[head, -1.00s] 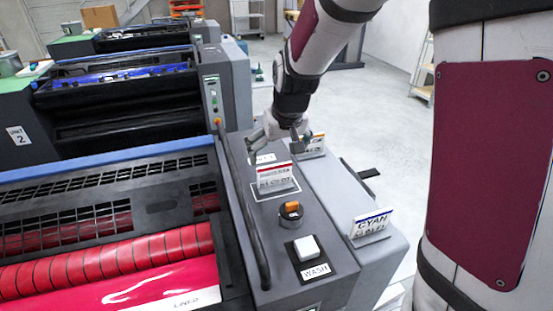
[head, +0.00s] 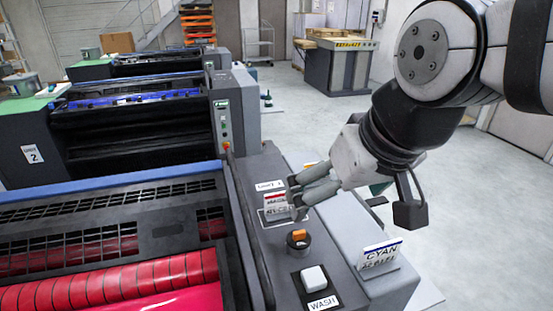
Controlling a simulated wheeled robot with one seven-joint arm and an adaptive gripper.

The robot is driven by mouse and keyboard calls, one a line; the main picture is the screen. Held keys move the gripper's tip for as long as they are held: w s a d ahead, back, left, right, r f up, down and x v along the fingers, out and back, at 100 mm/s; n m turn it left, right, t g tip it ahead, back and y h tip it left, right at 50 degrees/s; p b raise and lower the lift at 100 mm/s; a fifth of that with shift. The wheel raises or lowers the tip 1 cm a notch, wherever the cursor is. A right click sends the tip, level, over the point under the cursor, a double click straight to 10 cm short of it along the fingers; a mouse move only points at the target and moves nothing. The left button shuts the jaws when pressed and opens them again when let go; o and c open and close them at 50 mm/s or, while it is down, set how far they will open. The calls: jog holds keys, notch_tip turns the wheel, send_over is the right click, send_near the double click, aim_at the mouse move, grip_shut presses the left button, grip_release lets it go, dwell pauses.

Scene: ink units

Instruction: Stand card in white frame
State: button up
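A small white card with a red top band (head: 276,205) stands on the grey console, within the white outlined frame (head: 264,222). My gripper (head: 299,191) is at the card's right side, its fingers pointing left and close to the card's right edge. I cannot tell whether they touch the card or how far apart they are. A white card with a blue band marked CYAN (head: 381,256) stands on the lower ledge at the right. Another card (head: 311,165) behind my gripper is mostly hidden.
An orange-topped knob (head: 299,237) and a white WASH button (head: 313,278) are on the console in front of the red-banded card. A dark rail (head: 247,235) runs along the console's left side. Red press rollers (head: 120,285) lie left.

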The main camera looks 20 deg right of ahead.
jog(key=shift+s+d, duration=0.1)
jog(key=shift+s, duration=1.65)
